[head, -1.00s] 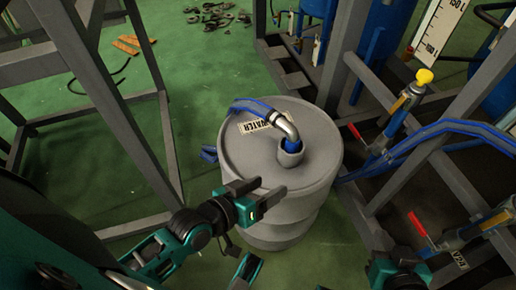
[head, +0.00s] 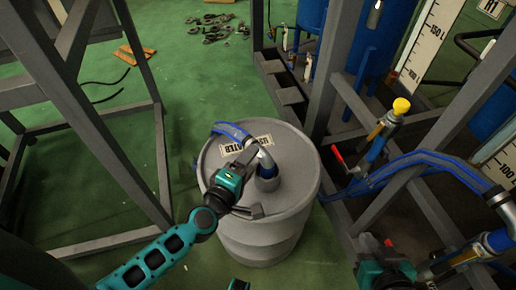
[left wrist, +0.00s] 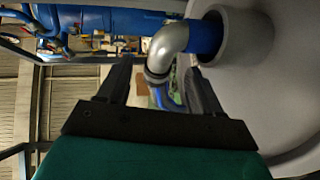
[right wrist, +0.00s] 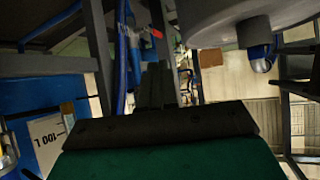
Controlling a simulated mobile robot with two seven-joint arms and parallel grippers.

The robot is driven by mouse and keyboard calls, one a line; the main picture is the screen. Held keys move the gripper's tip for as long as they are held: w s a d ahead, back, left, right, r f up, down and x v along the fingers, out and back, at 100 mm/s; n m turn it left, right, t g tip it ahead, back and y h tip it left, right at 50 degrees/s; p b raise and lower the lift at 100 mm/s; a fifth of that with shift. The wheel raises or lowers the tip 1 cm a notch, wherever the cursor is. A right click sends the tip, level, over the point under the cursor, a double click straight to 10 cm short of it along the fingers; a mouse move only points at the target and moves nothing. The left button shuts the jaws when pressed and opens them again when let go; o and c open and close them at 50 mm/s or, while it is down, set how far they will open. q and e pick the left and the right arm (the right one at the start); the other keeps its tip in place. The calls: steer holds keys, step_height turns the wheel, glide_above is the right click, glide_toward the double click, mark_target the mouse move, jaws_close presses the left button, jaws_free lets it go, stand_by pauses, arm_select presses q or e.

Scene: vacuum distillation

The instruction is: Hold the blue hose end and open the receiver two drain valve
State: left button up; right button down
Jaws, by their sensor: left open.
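A blue hose (head: 232,131) ends in a metal elbow (head: 265,158) that stands in the drum's lid opening. The elbow also shows in the left wrist view (left wrist: 166,46). My left gripper (head: 256,182) is open beside the elbow, its fingers spread near it, with nothing held. My right gripper (head: 384,268) is low at the right, near the red handle (head: 389,243) of a lower valve (head: 466,258). In the right wrist view its fingers (right wrist: 158,85) look together, with nothing visible between them. An upper valve has a red handle (head: 338,155). Which valve is receiver two's cannot be told.
The grey drum (head: 262,238) stands on the green floor. Grey frame posts (head: 335,65) and blue vessels (head: 360,45) crowd the right. Another frame (head: 110,130) stands at the left. Blue hoses (head: 425,160) run among the valves.

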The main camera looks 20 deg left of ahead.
mark_target(261, 147)
arm_select(q)
steer(key=x, duration=0.6)
steer(key=shift+b, duration=0.3)
steer(key=shift+w+d+f, duration=0.1)
steer(key=shift+w+d, duration=0.05)
steer(key=shift+w, duration=0.4)
arm_select(e)
steer(key=shift+w+a+r, duration=0.15)
steer(key=shift+w+a, duration=0.05)
steer(key=shift+w, duration=0.3)
arm_select(q)
steer(key=shift+c, duration=0.2)
